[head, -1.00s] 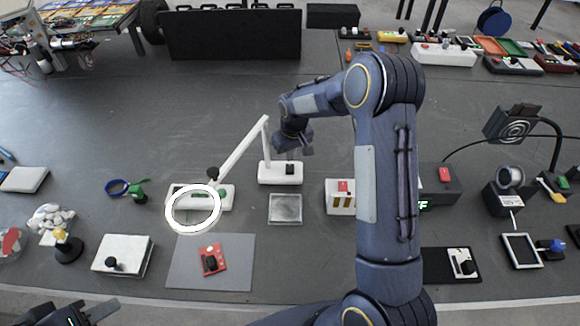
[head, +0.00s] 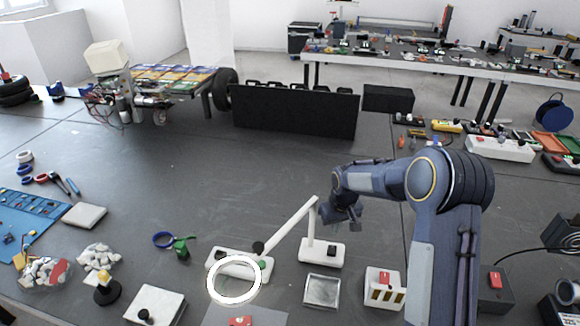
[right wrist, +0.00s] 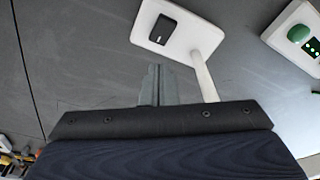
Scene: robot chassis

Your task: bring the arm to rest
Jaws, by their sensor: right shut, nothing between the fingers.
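My right arm comes in from the right of the head view, bent at the elbow. Its gripper (head: 345,214) hangs above the table, shut and empty, just behind and right of the upright white post. In the right wrist view its closed fingers (right wrist: 158,84) point toward the grey table, beside the post. The post stands on a white base (head: 322,252) with a dark switch; that base also shows in the right wrist view (right wrist: 176,38). My left gripper is not in the head view.
A slanted white arm reaches from the post toward a white ring (head: 233,280) and a second base. A black panel (head: 294,111) stands behind. The table's middle left is clear.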

